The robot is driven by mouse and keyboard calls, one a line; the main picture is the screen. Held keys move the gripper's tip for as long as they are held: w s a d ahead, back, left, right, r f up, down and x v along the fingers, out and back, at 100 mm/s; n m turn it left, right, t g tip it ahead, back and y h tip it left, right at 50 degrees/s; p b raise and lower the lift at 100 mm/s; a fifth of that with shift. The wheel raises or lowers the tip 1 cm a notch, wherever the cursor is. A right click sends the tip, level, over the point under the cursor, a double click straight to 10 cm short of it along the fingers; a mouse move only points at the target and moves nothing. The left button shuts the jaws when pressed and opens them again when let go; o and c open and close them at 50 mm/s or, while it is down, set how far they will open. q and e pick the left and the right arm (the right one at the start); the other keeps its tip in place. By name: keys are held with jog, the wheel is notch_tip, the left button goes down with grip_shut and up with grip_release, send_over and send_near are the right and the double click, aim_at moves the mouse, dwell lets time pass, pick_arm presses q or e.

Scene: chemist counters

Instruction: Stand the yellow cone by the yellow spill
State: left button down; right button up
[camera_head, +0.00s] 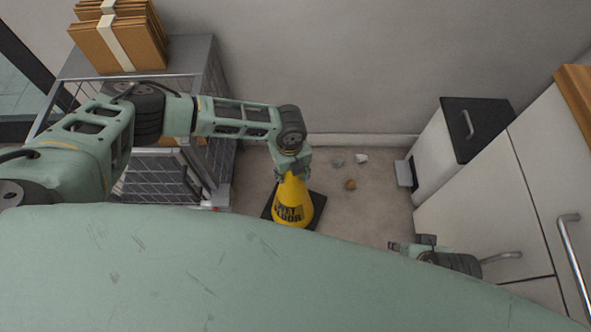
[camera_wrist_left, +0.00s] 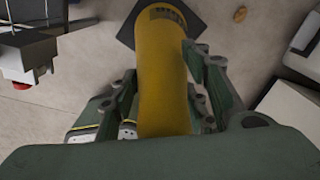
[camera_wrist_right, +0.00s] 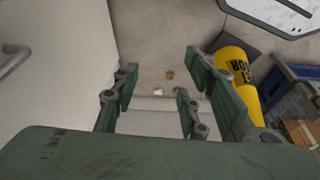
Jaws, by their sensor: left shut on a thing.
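The yellow cone (camera_head: 292,208) has dark lettering and a black square base. It looks upright in the head view; I cannot tell whether its base touches the floor. My left gripper (camera_head: 291,174) is shut on its narrow top. The left wrist view shows the yellow cone (camera_wrist_left: 163,65) between the fingers, its base pointing away. My right gripper (camera_wrist_right: 160,90) is open and empty, and in the head view it is low at the right (camera_head: 398,247). The cone (camera_wrist_right: 238,75) also shows beside its fingers in the right wrist view. I see no yellow spill in these frames.
A brown crumpled bit (camera_head: 350,185) and a white scrap (camera_head: 362,158) lie on the floor right of the cone. A wire cage cart (camera_head: 215,90) with cardboard stands left. A black-topped bin (camera_head: 477,125) and white cabinets (camera_head: 545,165) stand right. Floor between is mostly clear.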

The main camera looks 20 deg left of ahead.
aim_at(292, 191)
pick_arm(q)
jog(key=shift+f+b, duration=0.4)
jog(key=shift+f, duration=1.15)
pick_arm(e)
jog(key=shift+v, duration=2)
pick_arm(q)
jog(key=shift+f, duration=0.15)
pick_arm(e)
jog(key=shift+w+r, duration=0.1)
jog(key=shift+w, duration=0.05)
pick_arm(q)
jog(key=c, duration=1)
grip_release()
pick_arm(e)
jog(key=shift+r, duration=0.1)
